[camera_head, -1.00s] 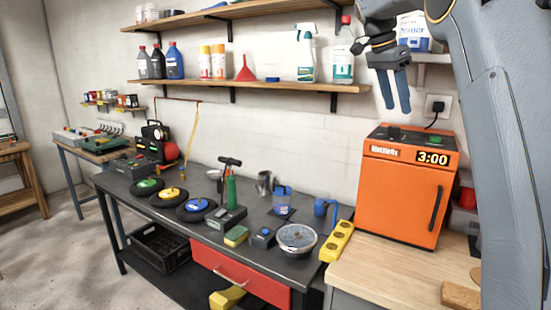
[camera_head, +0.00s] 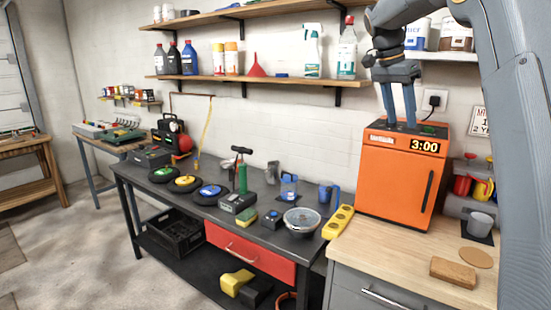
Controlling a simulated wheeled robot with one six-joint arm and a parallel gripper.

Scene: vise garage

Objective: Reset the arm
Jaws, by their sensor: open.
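My gripper (camera_head: 398,122) hangs from my arm at the upper right, its two grey fingers pointing down. The fingers are apart with nothing between them. In the picture its fingertips overlap the top of an orange cabinet (camera_head: 395,180) with a 3:00 display; I cannot tell whether they touch it. My arm comes in from the upper right and covers part of the wall and wooden counter.
A yellow power strip (camera_head: 338,222) lies beside the wooden counter (camera_head: 385,254). A wooden block (camera_head: 453,271) lies there. Shelves with bottles line the wall.

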